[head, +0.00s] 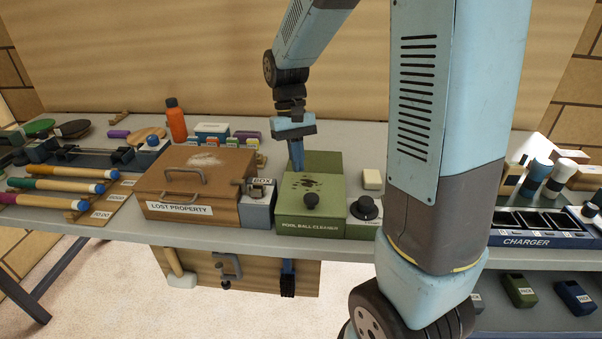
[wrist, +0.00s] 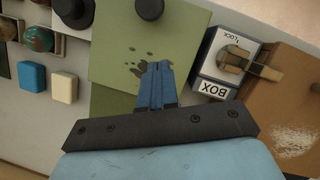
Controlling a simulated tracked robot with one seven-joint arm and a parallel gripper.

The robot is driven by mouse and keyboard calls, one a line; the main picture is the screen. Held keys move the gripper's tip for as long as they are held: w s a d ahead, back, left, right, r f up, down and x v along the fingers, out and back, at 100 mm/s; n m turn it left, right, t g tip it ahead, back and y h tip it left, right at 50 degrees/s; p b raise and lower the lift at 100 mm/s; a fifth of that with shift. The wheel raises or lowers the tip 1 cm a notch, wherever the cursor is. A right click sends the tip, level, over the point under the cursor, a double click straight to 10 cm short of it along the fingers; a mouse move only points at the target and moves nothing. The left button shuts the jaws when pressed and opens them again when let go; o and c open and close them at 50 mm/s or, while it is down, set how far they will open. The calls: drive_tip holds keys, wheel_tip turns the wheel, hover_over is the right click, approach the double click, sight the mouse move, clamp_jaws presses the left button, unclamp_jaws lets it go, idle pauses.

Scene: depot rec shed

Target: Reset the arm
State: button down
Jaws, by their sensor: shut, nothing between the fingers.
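My gripper (head: 297,163) hangs from my blue arm above the back part of the green pool ball cleaner (head: 310,221). Its blue fingers point down and are shut with nothing between them. In the wrist view my gripper (wrist: 155,68) shows over the cleaner's green top (wrist: 185,30), near dark stains. I cannot tell whether the fingertips touch the top. A black knob (head: 311,200) sits at the front of the cleaner's lid. My arm hides part of the bench on the right.
The brown lost property box (head: 190,209) and a grey lock box marked BOX (head: 257,213) stand left of the cleaner. A black knob (head: 365,207) and a cream block (head: 372,179) are to its right. An orange bottle (head: 176,120) stands behind. The charger (head: 530,241) is far right.

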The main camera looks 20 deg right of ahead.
drive_tip(key=v, duration=0.8)
drive_tip(key=s+d+r+t, duration=0.2)
drive_tip(key=s+r+t, duration=0.1)
drive_tip(key=s, duration=0.6)
drive_tip(key=s+d+r+t, duration=0.3)
drive_tip(key=s+t, duration=0.3)
drive_tip(key=s, duration=0.3)
drive_tip(key=shift+m, duration=0.4)
drive_tip(key=shift+d+r, duration=0.1)
